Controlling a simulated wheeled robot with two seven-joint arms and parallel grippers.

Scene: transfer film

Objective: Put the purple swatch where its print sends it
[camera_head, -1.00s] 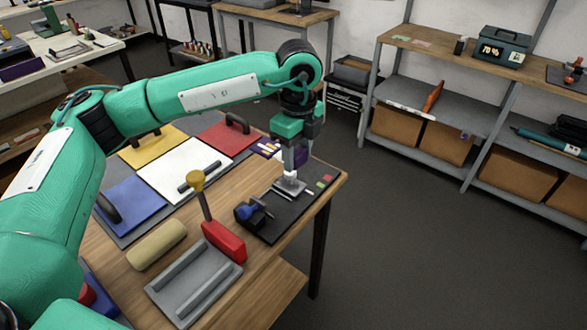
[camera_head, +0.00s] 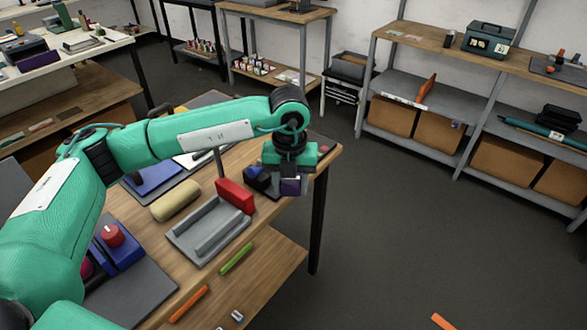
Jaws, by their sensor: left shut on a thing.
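My left gripper (camera_head: 291,172) points down at the far right end of the wooden bench (camera_head: 322,160). It is shut on the purple swatch (camera_head: 290,187), whose lower part shows below the fingers. Its print is too small to read. Behind the arm, the blue pad (camera_head: 152,179) shows on a grey board, with part of a white pad (camera_head: 191,160) beside it. The yellow and red pads are mostly hidden by my arm. My right gripper is not in view.
A grey ridged tray (camera_head: 209,230), a red block (camera_head: 235,195) and a tan roller (camera_head: 175,200) stand left of the gripper. A blue block with a red knob (camera_head: 118,245) is at lower left.

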